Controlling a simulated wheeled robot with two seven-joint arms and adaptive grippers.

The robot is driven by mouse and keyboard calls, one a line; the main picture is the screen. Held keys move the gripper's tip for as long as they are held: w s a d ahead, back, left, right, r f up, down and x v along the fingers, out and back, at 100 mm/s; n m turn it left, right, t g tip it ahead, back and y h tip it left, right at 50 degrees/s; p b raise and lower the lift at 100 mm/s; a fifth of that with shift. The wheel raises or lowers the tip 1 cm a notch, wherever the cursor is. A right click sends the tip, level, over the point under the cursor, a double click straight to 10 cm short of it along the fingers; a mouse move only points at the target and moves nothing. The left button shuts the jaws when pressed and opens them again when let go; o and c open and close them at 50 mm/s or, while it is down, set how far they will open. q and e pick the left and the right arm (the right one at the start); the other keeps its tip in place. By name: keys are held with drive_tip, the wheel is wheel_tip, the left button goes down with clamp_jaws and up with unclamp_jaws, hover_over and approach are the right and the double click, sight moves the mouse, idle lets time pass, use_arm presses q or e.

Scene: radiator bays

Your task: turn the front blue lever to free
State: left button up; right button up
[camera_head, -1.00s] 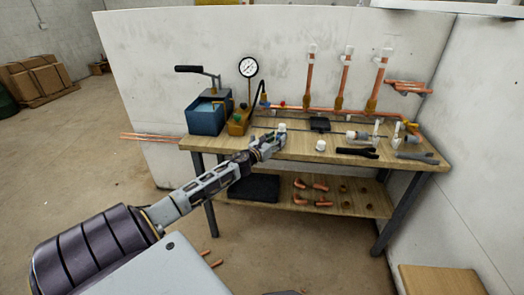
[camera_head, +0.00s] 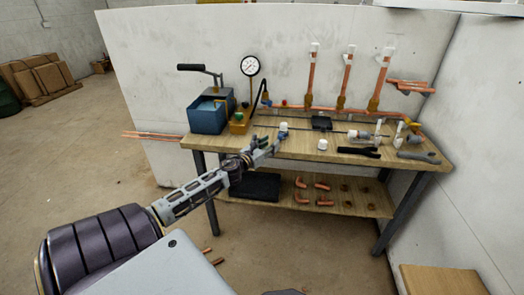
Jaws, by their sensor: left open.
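A small blue spot (camera_head: 264,98), which may be a blue lever, shows beside the black hose at the back of the workbench (camera_head: 300,147). It is too small to tell which way it is turned. My left gripper (camera_head: 273,139) is open and empty at the bench's front edge, in front of and below the blue spot and apart from it. A white cap (camera_head: 283,127) stands just behind its fingertips. My right gripper is not in view.
A blue pump box (camera_head: 207,117) with a black handle and a pressure gauge (camera_head: 250,66) stand at the back left. Copper risers (camera_head: 345,80) stand along the wall. Pliers (camera_head: 358,151), a black block (camera_head: 321,122) and another white cap (camera_head: 322,144) lie on the bench.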

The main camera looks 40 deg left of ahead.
use_arm(q)
drive_tip(key=shift+s+d, duration=0.2)
drive_tip(key=shift+s, duration=2.2)
